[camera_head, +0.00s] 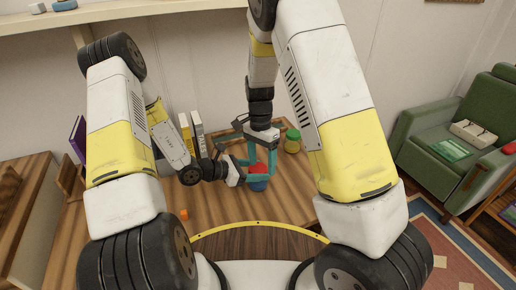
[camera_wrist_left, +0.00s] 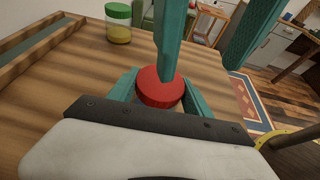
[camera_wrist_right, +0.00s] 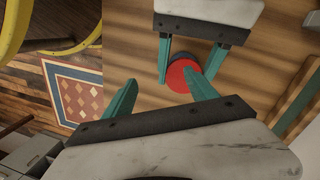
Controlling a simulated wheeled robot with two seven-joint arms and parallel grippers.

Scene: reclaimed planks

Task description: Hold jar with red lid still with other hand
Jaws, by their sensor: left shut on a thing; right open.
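The jar with red lid (camera_head: 260,169) stands upright on the plank table, its bluish body partly hidden by fingers. Its red lid also shows in the left wrist view (camera_wrist_left: 158,90) and in the right wrist view (camera_wrist_right: 181,76). My left gripper (camera_wrist_left: 157,84) comes in low from the left and is shut on the jar, one teal finger on each side below the lid. My right gripper (camera_wrist_right: 161,77) is open above the jar, its fingers pointing down around the lid with one tip close to it; I cannot tell whether it touches.
A green-lidded jar (camera_head: 292,141) stands behind and to the right. An orange cube (camera_head: 184,214) lies at the front left of the table (camera_head: 218,214). Upright books (camera_head: 197,130) stand at the back. A green armchair (camera_head: 450,135) is at the right.

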